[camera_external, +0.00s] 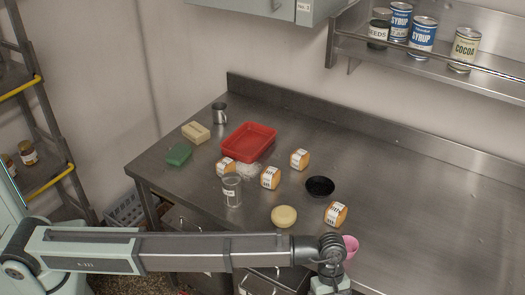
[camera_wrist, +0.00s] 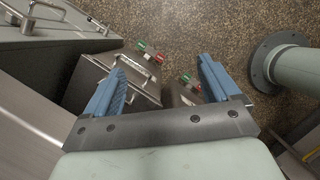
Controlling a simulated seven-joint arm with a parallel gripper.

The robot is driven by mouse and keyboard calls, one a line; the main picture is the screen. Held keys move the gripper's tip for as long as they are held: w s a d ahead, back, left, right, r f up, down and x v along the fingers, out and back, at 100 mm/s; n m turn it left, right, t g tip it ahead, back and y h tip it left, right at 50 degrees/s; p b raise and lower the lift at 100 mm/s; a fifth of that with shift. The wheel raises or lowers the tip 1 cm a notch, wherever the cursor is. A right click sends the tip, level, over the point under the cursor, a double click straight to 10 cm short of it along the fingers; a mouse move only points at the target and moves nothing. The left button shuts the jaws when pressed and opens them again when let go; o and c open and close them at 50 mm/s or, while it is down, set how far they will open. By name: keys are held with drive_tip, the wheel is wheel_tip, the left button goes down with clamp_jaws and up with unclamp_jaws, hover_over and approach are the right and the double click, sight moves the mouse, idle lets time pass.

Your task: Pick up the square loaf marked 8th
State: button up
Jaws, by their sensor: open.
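Several square loaves with orange-brown crust and white printed labels sit on the steel counter: one by the red tray (camera_external: 225,166), one in the middle (camera_external: 270,178), one farther back (camera_external: 300,159) and one at the front right (camera_external: 336,214). The labels are too small to read, so I cannot tell which loaf is marked 8th. My gripper (camera_wrist: 161,66) is open and empty in the wrist view, its blue fingers apart above the floor and drawer fronts. In the external view my wrist is at the bottom edge, in front of the counter, and the fingers are out of frame.
The counter (camera_external: 430,200) also holds a red tray (camera_external: 262,129), glass jar (camera_external: 232,190), black bowl (camera_external: 320,187), round yellow item (camera_external: 284,216), pink item (camera_external: 350,246), green block (camera_external: 178,154), pale block (camera_external: 196,133) and metal cup (camera_external: 219,114). The right side is clear. A shelf (camera_external: 430,65) holds cans.

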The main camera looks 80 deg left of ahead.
drive_tip(key=w+a+r+n+t+y, duration=0.1)
drive_tip(key=w+a+r+n, duration=0.3)
drive_tip(key=r, duration=0.7)
drive_tip(key=w+a+r+n, duration=0.1)
drive_tip(key=w+a+r, duration=0.45)
drive_tip(key=r, duration=0.55)
drive_tip(key=n+y, duration=0.3)
hover_over(337, 208)
drive_tip(key=shift+g, duration=0.3)
drive_tip(key=f, duration=0.6)
drive_tip(key=shift+s+a+f, duration=0.2)
drive_tip(key=shift+w+d+f, duration=0.1)
drive_tip(key=shift+d+f, duration=0.05)
drive_tip(key=shift+f, duration=1.35)
drive_tip(key=shift+d+f, duration=0.1)
drive_tip(key=shift+f, duration=1.4)
drive_tip(key=c, duration=1.1)
